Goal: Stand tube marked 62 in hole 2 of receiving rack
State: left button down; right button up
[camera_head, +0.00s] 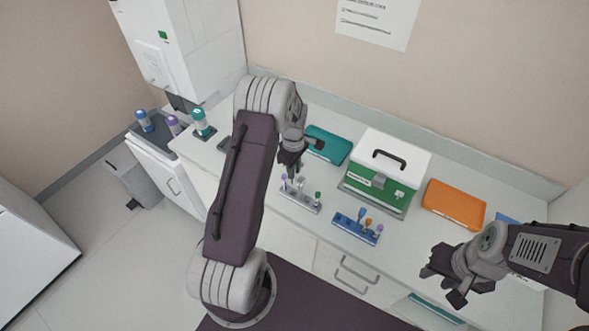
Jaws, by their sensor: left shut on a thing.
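A light grey rack (299,198) stands near the counter's front edge with a purple-capped tube and a green-capped tube (318,196) in it. A blue rack (346,227) to its right holds tubes with blue, orange and purple caps (379,229). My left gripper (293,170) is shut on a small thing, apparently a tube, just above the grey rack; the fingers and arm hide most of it. The number 62 and the hole numbers are too small to read, and I cannot tell which rack is the receiving one. My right gripper (446,281) is open and empty at the front right.
A green and white case (382,172) with a black handle stands behind the racks. A teal tray (328,144) lies to its left and an orange tray (454,204) to its right. Larger bottles (202,122) stand at the far left.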

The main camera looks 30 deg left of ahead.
aim_at(293, 184)
pick_arm(q)
jog(key=shift+f, duration=0.1)
jog(key=shift+s+f+b, duration=0.15)
jog(key=shift+f+b, duration=0.35)
notch_tip(293, 184, down, 4)
jog(key=b, duration=0.2)
jog(key=shift+r+b, duration=0.15)
jog(key=shift+b, duration=0.25)
jog(key=shift+r, duration=0.1)
jog(key=shift+f, duration=0.6)
jog(key=shift+f+b, duration=0.45)
jog(key=shift+b, duration=0.05)
jog(key=shift+f, duration=0.2)
jog(key=shift+f+b, duration=0.45)
